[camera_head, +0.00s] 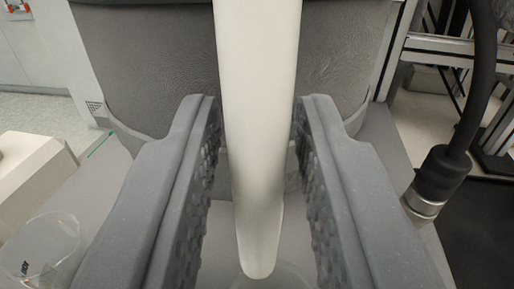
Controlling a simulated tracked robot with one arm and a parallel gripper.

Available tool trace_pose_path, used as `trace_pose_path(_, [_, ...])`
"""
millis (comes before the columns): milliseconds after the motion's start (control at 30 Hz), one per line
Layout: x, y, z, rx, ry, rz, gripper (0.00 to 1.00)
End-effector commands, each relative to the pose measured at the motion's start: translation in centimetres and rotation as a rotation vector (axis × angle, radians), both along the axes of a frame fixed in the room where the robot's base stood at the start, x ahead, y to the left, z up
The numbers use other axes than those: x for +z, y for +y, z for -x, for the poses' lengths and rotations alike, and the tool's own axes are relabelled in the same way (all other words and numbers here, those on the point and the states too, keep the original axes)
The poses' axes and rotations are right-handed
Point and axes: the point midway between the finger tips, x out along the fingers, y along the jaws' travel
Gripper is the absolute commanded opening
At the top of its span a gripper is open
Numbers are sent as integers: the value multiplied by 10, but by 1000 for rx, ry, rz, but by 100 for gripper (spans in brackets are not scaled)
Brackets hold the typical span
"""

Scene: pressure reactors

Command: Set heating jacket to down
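A long white bar (260,120) with a rounded lower end comes down from the top edge through the middle of the view. My gripper (258,102) is open, with its two grey ridged fingers on either side of the bar. The gaps beside the bar are narrow near the fingertips; I cannot tell whether either finger touches it. Behind stands a wide dark grey rounded body with a creased surface (150,70), which looks like the heating jacket. The bar hides its middle, and its top is out of view, so its height setting cannot be read.
A black hose with a metal fitting (425,208) hangs close on the right. A clear glass vessel (42,255) is at the lower left, near a pale box (30,170). Metal frame profiles (440,45) stand at the right back. Pale floor shows at the left.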

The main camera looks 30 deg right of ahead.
Motion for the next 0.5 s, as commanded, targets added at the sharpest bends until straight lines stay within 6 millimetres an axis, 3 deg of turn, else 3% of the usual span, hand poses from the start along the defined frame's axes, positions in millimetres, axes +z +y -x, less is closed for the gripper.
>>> trace_pose_path(500, [-3,40,78,3,5,-1,23])
